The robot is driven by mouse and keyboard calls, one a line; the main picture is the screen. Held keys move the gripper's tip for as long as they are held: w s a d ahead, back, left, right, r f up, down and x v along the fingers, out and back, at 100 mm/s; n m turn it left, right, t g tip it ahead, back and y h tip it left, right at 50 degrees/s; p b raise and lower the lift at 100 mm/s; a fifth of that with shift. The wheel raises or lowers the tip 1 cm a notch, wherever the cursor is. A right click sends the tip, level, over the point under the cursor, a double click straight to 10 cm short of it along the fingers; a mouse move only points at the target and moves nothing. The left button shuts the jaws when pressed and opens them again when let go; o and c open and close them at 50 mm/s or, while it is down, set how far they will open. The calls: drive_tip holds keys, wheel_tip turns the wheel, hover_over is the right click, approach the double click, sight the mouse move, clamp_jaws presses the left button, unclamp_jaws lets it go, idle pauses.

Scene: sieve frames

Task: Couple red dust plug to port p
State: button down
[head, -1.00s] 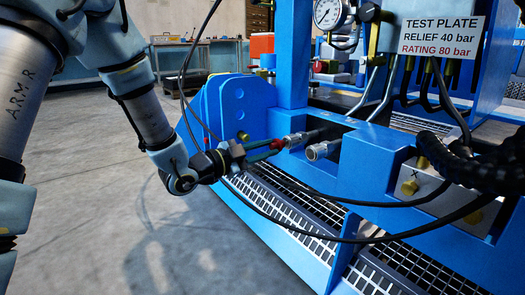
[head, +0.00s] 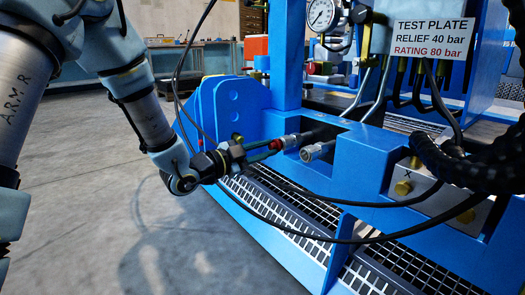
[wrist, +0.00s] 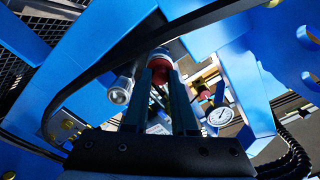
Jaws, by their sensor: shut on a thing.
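My gripper (head: 265,150) reaches in from the left, its two dark green fingers closed on the red dust plug (head: 276,145). In the wrist view the red plug (wrist: 160,71) sits between the fingertips, partly hidden by them. A silver coupling (head: 292,140) is directly beyond the plug, roughly in line with it. I cannot tell whether the plug is seated on it or only against it. A second silver coupling (head: 317,151) is just to the right, bare at its end; it also shows in the wrist view (wrist: 120,92). No label for port p is readable.
A blue frame (head: 365,165) surrounds the couplings, with a blue plate (head: 232,105) behind the gripper. Black hoses (head: 300,232) loop below, over grating (head: 285,220). Open floor lies left.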

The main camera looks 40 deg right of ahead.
drive_tip(key=shift+d, duration=0.4)
drive_tip(key=c, duration=0.6)
unclamp_jaws()
drive_tip(key=shift+c, duration=0.2)
drive_tip(key=a+p, duration=0.3)
drive_tip(key=a, duration=0.7)
drive_tip(key=shift+w+a+p, duration=0.25)
drive_tip(key=shift+a+p, duration=0.15)
